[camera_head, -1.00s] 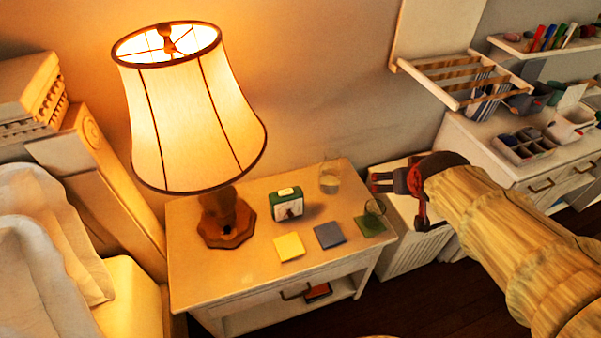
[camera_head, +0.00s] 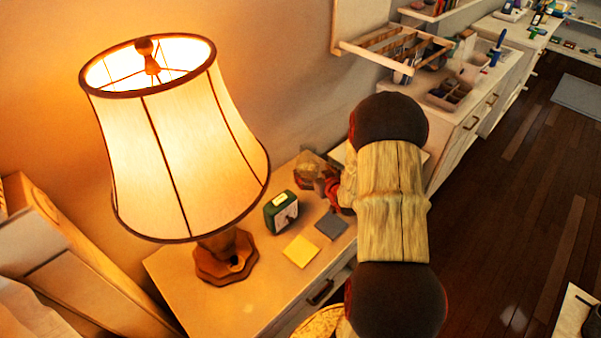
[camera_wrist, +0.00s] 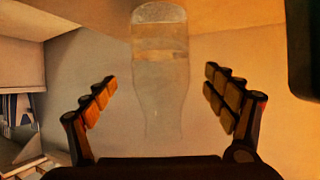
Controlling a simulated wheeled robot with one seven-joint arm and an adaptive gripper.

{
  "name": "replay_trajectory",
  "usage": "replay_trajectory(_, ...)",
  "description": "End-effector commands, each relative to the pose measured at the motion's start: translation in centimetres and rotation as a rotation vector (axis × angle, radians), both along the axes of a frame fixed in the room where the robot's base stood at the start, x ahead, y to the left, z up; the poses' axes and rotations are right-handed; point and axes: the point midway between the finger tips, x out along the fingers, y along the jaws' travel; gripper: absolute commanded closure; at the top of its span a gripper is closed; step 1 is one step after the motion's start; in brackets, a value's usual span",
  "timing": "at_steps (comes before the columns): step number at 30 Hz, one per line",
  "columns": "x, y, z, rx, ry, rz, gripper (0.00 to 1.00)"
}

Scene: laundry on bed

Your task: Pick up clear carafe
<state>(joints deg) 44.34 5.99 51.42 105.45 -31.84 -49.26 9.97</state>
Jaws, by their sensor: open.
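The clear carafe (camera_wrist: 160,75) shows in the wrist view, see-through and with a wide end at the top of the picture and a narrower end towards my gripper. My gripper (camera_wrist: 160,95) is open, with one padded finger on each side of the carafe. A gap shows between each finger and the glass. In the head view my gripper (camera_head: 324,182) is over the back right of the nightstand (camera_head: 205,305), and the carafe is hard to make out there.
A lit lamp (camera_head: 180,140) stands left on the nightstand. A green clock (camera_head: 281,212) is close to my gripper's left. A yellow square (camera_head: 301,250) and a grey square (camera_head: 331,226) lie in front. A wall rack (camera_head: 395,47) is behind.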

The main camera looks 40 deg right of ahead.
Motion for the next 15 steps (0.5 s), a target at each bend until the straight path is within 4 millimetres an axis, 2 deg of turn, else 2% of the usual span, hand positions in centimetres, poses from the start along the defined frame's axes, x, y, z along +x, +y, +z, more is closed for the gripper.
replay_trajectory(5, 1.0, -0.3, -0.9, 0.0, 0.0, 0.0, 0.15)
replay_trajectory(11, 2.9, -0.6, -3.2, 0.001, 0.002, 0.002, 0.15)
replay_trajectory(15, 4.4, -1.2, -3.6, 0.0, 0.001, 0.0, 0.15)
